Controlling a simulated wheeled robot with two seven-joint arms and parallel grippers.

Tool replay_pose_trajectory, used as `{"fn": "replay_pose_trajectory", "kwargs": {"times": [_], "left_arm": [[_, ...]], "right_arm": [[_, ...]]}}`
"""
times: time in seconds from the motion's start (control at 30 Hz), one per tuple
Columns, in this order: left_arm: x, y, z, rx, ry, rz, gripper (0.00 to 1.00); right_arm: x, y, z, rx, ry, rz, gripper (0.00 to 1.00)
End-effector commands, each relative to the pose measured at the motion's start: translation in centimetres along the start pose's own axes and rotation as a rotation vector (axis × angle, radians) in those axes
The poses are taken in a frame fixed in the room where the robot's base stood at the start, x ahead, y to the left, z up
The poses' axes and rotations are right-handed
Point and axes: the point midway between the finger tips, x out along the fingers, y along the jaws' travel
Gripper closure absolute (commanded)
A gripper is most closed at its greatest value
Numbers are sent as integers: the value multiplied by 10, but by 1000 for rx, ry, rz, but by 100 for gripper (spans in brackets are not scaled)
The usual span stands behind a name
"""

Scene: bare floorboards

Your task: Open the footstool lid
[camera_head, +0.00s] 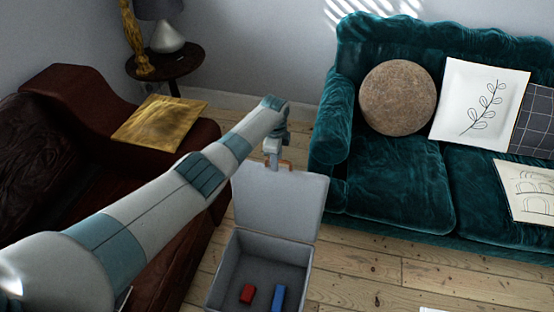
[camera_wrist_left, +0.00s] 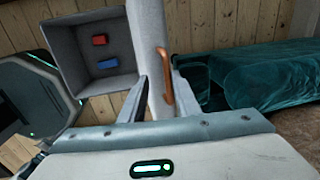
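The footstool (camera_head: 228,272) is a light grey box on the floorboards, with its inside in view. Its lid (camera_head: 300,200) stands raised at the back edge, roughly upright. An orange-brown handle (camera_head: 287,164) is at the lid's top edge; it also shows in the left wrist view (camera_wrist_left: 166,78). My left gripper (camera_head: 273,160) is at the top of the lid. In the left wrist view its fingers (camera_wrist_left: 160,100) are apart, on either side of the lid's edge and handle. Whether they touch is hard to tell. My right gripper is not in view.
A red block (camera_head: 247,293) and a blue block (camera_head: 279,297) lie inside the footstool. A teal sofa (camera_head: 400,190) stands to the right, a dark red sofa (camera_head: 75,90) to the left, and a round side table (camera_head: 185,66) behind. Floor shows between the sofas.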

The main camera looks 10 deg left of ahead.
Motion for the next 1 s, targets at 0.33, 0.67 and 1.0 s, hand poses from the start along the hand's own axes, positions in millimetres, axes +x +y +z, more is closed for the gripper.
{"fn": "replay_pose_trajectory", "kwargs": {"times": [0.33,0.67,1.0], "left_arm": [[-2,0,-1,1,1,-1,72],[-25,-1,0,2,2,-3,72],[-85,-2,0,1,1,-6,72]], "right_arm": [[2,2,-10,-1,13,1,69],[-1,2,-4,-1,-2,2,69],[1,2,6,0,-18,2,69]]}}
